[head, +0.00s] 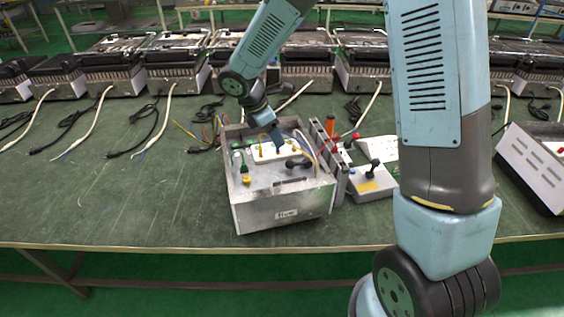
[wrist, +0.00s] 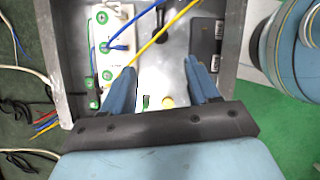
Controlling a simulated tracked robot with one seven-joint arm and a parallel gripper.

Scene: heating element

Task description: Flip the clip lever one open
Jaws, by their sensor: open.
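An open metal box (head: 283,208) stands near the table's front edge. Inside it is a white terminal block (head: 265,156), also at upper left in the wrist view (wrist: 113,52), with several green-ringed round points. Blue and yellow wires (wrist: 178,28) cross over the block. I cannot tell which part is clip lever one; no lever on the block shows clearly. My gripper (head: 277,139) is over the box, pointing down. In the wrist view my gripper (wrist: 160,67) has its two blue fingers wide apart with nothing between them. Its left finger is close to the block's lower right side.
A black handle (head: 299,163) stands inside the box, and a black module (wrist: 204,42) is along its right wall. A yellow knob (head: 246,180) is at the box's left. A grey control box (head: 373,184) stands to the right. The table's left front is clear.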

